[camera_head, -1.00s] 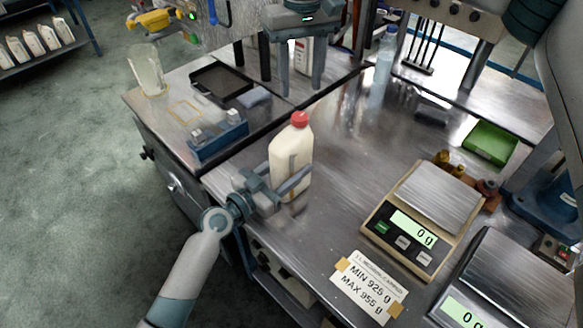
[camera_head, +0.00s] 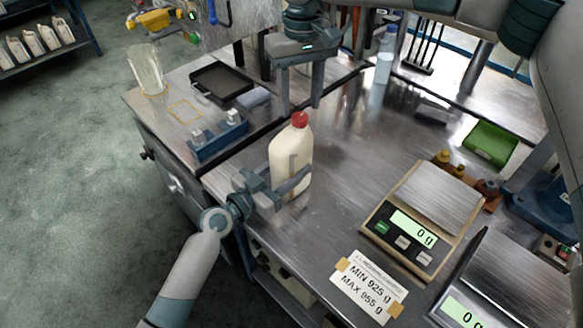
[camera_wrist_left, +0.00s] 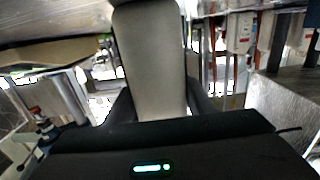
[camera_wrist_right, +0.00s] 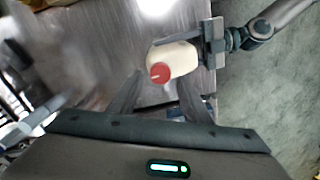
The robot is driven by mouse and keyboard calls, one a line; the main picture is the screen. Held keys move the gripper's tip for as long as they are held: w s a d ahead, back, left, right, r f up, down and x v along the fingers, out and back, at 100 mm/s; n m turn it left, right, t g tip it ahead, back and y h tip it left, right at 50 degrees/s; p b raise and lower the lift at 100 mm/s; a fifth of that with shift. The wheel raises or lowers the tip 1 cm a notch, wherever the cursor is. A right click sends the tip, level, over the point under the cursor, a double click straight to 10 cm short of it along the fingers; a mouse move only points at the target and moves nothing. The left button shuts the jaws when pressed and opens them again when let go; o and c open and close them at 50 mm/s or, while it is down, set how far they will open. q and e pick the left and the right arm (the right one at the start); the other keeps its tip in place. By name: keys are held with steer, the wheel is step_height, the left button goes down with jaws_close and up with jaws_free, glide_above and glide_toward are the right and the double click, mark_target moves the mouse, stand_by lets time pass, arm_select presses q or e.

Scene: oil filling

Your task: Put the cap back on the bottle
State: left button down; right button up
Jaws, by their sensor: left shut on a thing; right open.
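A cream-coloured bottle (camera_head: 288,165) stands upright near the front edge of the metal table. A red cap (camera_head: 300,119) sits on its neck; whether it is screwed tight cannot be told. My left gripper (camera_head: 290,187) is shut on the bottle's lower body, which fills the middle of the left wrist view (camera_wrist_left: 150,60). My right gripper (camera_head: 298,104) is open and empty, just above the cap with its fingers pointing down. In the right wrist view the red cap (camera_wrist_right: 160,73) lies between and beyond the open fingers (camera_wrist_right: 158,80), apart from them.
Two scales stand to the right, one (camera_head: 433,205) reading 0 g, with a weight-limit card (camera_head: 368,287) in front. A green tray (camera_head: 490,143) is behind. A blue fixture (camera_head: 218,137) and a dark tray (camera_head: 221,83) lie left.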

steer(key=shift+f, duration=1.5)
steer(key=c, duration=1.1)
